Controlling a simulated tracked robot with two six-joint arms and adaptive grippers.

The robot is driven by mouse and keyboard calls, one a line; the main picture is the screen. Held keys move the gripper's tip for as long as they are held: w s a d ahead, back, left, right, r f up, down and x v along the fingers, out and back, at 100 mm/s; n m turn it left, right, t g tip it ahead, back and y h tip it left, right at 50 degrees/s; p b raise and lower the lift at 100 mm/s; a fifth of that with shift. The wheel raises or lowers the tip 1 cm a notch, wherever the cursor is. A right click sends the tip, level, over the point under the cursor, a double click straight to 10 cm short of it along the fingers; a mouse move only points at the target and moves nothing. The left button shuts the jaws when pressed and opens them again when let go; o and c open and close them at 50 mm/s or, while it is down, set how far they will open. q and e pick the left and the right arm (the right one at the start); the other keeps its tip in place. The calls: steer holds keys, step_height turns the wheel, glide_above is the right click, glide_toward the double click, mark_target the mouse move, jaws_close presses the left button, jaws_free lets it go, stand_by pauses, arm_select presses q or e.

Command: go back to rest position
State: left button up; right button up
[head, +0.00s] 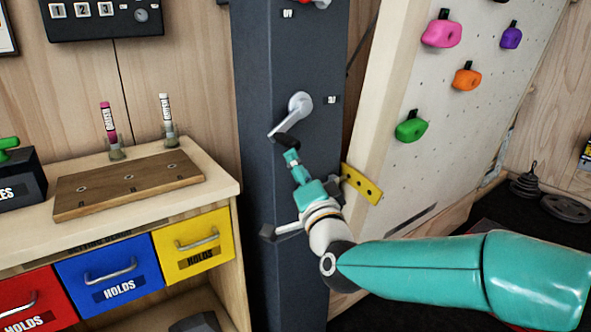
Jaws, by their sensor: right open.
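My right arm, teal and white, comes in from the right. Its gripper (292,158) is at the front of the dark grey column (281,65), open. The gripper's fingertips are just below the black grip of a silver crank handle (299,105) mounted on the column. I cannot tell whether the fingertips touch that grip. My left gripper is out of view.
At left a workbench (215,178) carries a wooden board (130,186) and two markers, above red, blue and yellow drawers (193,247). A climbing wall (400,165) with coloured holds stands right of the column. Weight plates (566,208) lie at far right.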

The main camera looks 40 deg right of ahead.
steer(key=w+a+f+n+g+y, duration=0.1)
steer(key=w+a+f+g+y, duration=0.15)
steer(key=f, duration=0.65)
steer(key=w+a+f+n+g+y, duration=0.1)
steer(key=w+a+f, duration=0.25)
steer(key=f, duration=0.55)
steer(key=s+a+f+n+g+y, duration=0.1)
steer(key=a+f+n+g+y, duration=0.15)
steer(key=f, duration=0.65)
steer(key=s+a+f+n+g+y, duration=0.1)
steer(key=a+f, duration=0.3)
steer(key=f, duration=0.5)
steer(key=s+a+f+n+g+y, duration=0.1)
steer(key=s+a+f+n+g, duration=0.1)
steer(key=s+a+f, duration=0.35)
steer(key=s+a+f+n+g+y, duration=0.1)
steer(key=s+a+f+g+y, duration=0.15)
steer(key=f, duration=0.65)
steer(key=s+a+f+n+g+y, duration=0.1)
steer(key=s+a+f+n+g, duration=0.2)
steer(key=s, duration=0.5)
steer(key=s+a+f+n+g+y, duration=0.1)
steer(key=s+a+f+n+g, duration=0.25)
steer(key=s, duration=0.55)
step_height(320, 180, up, 25)
steer(key=p, duration=2.5)
steer(key=shift+w+d+r+p, duration=0.2)
steer(key=shift+w+p, duration=0.1)
